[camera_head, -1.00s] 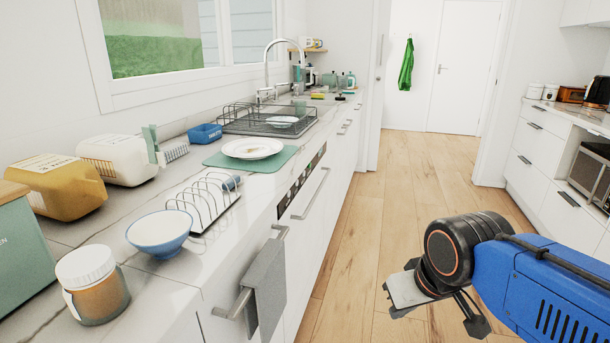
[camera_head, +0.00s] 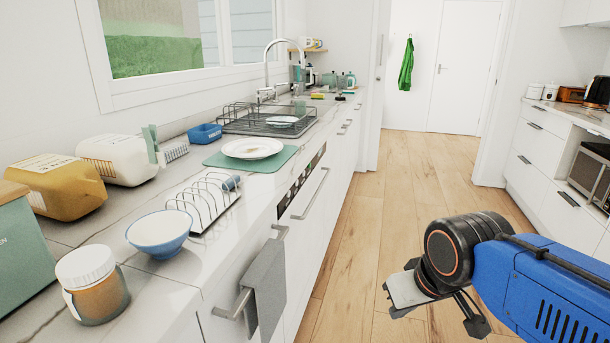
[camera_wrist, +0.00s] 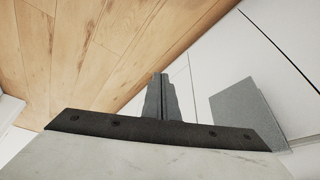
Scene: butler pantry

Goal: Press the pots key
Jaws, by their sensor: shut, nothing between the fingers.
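A dark control panel (camera_head: 301,183) with several small pale keys is set in the white cabinet front, just under the counter edge and above a long handle. The lettering is too small to read, so I cannot tell which key is the pots key. My gripper (camera_wrist: 160,82) is shut and empty in the wrist view, pointing toward the floor and the cabinet fronts. In the head view my arm's end is at the lower right, over the floor, well apart from the panel; the fingertips are not clear there. The panel does not show in the wrist view.
A grey towel (camera_head: 265,289) hangs on the nearer handle and also shows in the wrist view (camera_wrist: 246,116). The counter holds a blue-rimmed bowl (camera_head: 160,233), a wire rack (camera_head: 203,203) and a plate (camera_head: 252,148) on a green mat. The wooden floor (camera_head: 368,205) between the counters is clear.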

